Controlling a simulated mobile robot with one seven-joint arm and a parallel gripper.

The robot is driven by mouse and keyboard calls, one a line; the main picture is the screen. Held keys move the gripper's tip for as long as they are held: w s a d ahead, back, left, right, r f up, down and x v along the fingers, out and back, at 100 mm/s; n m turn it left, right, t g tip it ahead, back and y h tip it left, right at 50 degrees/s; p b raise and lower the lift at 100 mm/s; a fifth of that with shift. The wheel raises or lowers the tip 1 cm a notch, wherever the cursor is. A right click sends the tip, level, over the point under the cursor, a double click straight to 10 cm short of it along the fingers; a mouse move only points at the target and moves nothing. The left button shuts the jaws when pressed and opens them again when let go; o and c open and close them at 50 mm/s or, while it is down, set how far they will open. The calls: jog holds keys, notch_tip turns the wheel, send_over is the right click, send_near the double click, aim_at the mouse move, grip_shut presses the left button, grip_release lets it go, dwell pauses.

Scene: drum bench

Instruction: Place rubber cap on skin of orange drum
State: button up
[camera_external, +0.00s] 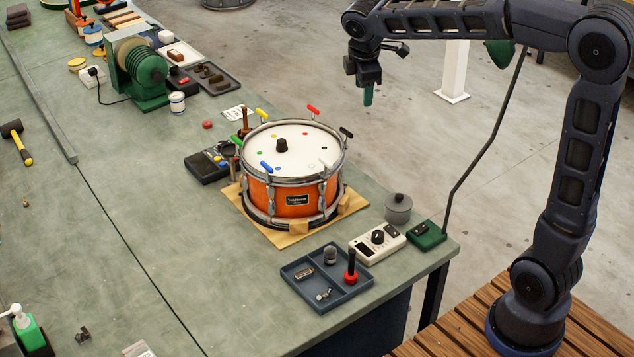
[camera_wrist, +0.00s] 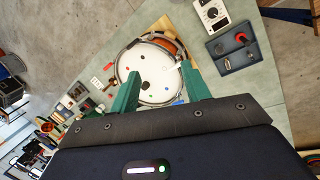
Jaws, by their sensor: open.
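The orange drum (camera_external: 292,195) stands on a wooden board at the bench's right side, its white skin (camera_external: 305,148) facing up with small coloured dots near the rim. A small black cap-like piece, which looks like the rubber cap (camera_external: 281,145), stands on the skin, a little left of its middle. In the wrist view the skin (camera_wrist: 160,72) shows between my fingers, with the dark cap (camera_wrist: 144,85) on it. My gripper (camera_external: 368,95) is open and empty, with green fingers, held high to the right of and above the drum, touching nothing.
Coloured key handles stick up around the drum's rim, including a blue one (camera_external: 267,166) and a red one (camera_external: 313,110). The bench's front left is mostly clear.

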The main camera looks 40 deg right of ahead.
jog(key=s+d+f+m, duration=0.2)
jog(key=s+d+m, duration=0.1)
jog(key=s, duration=0.6)
jog(key=s+d+f+m+t+y, duration=0.1)
jog(key=s+m, duration=0.4)
jog(key=s, duration=0.5)
jog(key=s+d+f+m+t+y, duration=0.1)
jog(key=s+d+m, duration=0.3)
jog(key=s, duration=0.6)
jog(key=shift+s+d+f+m, duration=0.15)
jog(key=shift+d+f+m, duration=0.3)
jog(key=shift+f, duration=0.45)
